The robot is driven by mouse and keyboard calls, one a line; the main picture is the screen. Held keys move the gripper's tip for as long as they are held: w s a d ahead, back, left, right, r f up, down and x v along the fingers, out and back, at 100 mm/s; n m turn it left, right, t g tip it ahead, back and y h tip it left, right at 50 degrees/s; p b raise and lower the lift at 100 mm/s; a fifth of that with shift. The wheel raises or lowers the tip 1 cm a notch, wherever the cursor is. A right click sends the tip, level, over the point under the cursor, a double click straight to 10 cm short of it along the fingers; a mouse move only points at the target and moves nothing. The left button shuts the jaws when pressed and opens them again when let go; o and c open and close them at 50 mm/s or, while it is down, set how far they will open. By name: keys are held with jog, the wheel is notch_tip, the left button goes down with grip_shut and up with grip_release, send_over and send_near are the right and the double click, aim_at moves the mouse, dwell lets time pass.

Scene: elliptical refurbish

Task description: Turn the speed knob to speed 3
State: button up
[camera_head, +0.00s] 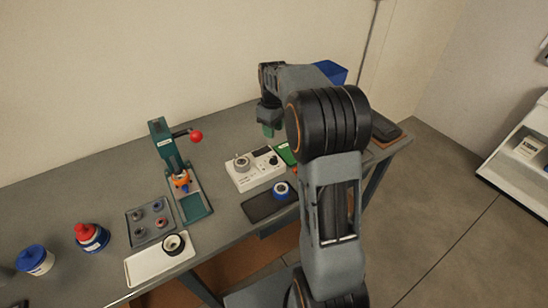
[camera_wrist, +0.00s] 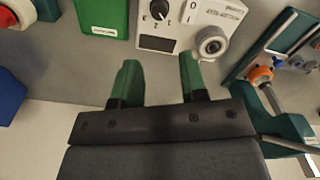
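The speed knob (camera_wrist: 159,10) is a black round dial with a white pointer on a white control box (camera_wrist: 180,28), at the top of the wrist view. Numbers are printed around it, but I cannot read the pointed-at setting surely. The box (camera_head: 240,183) also shows mid-table in the head view, with a dark knob (camera_head: 273,160) on top. My gripper (camera_wrist: 158,68) has two green fingers spread apart with nothing between them. The knob lies beyond the fingertips, apart from them. In the head view my gripper (camera_head: 268,130) is behind the box, partly hidden by my arm.
A silver round fixture (camera_wrist: 211,42) and an I/O switch are on the box. A green press (camera_head: 163,150) with a red ball handle stands left. A green case (camera_wrist: 102,17) lies beside the box. A dark pad (camera_head: 258,210) with a blue-white roll lies in front.

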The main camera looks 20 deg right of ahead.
aim_at(273, 158)
notch_tip(273, 158, down, 13)
jog(key=shift+f+p, duration=0.1)
jog(key=shift+p, duration=0.75)
jog(key=c, duration=0.6)
